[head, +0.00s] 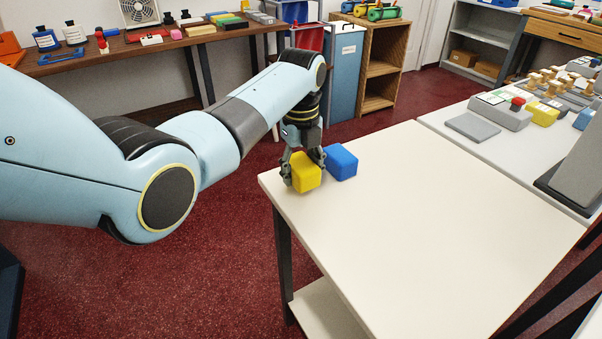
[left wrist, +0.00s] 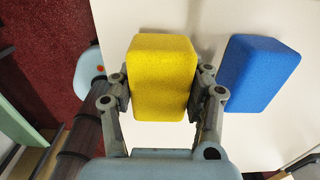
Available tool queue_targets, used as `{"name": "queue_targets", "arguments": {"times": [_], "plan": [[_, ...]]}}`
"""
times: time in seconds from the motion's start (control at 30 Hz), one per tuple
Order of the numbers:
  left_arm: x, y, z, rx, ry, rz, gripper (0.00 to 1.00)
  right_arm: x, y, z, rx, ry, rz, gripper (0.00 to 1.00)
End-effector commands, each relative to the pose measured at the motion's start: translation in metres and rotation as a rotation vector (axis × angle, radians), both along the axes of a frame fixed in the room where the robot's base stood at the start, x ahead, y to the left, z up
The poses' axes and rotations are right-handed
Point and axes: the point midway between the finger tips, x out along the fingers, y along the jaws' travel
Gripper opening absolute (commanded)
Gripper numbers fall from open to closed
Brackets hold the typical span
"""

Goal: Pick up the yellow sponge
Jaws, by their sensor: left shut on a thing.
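The yellow sponge (head: 306,172) is a rounded block near the far left corner of the pale table (head: 420,220). My left gripper (head: 304,170) comes down over it from above, with a finger on each side. In the left wrist view the sponge (left wrist: 162,78) lies between the two fingers of the left gripper (left wrist: 160,90), which is shut on it. I cannot tell whether the sponge touches the tabletop or is slightly lifted. My right gripper is in neither view.
A blue sponge (head: 342,162) stands close to the right of the yellow one, and it also shows in the left wrist view (left wrist: 258,73). The rest of the pale tabletop is bare. A second table (head: 460,140) with several items adjoins at the right.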

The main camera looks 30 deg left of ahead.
Motion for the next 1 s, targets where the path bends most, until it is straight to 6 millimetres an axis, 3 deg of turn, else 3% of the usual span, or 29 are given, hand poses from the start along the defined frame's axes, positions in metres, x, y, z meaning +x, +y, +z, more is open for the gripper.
{"name": "queue_targets", "arguments": {"times": [0.17, 0.6, 1.0], "plan": [[0.006, -0.004, 0.033, -0.002, -0.005, -0.001, 0.29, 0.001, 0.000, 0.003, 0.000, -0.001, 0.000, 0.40], [0.078, -0.063, 0.085, -0.001, -0.001, -0.001, 0.29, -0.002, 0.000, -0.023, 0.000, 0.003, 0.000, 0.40], [0.091, -0.074, 0.097, 0.001, -0.001, 0.001, 0.29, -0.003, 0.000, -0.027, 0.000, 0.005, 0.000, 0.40]]}}
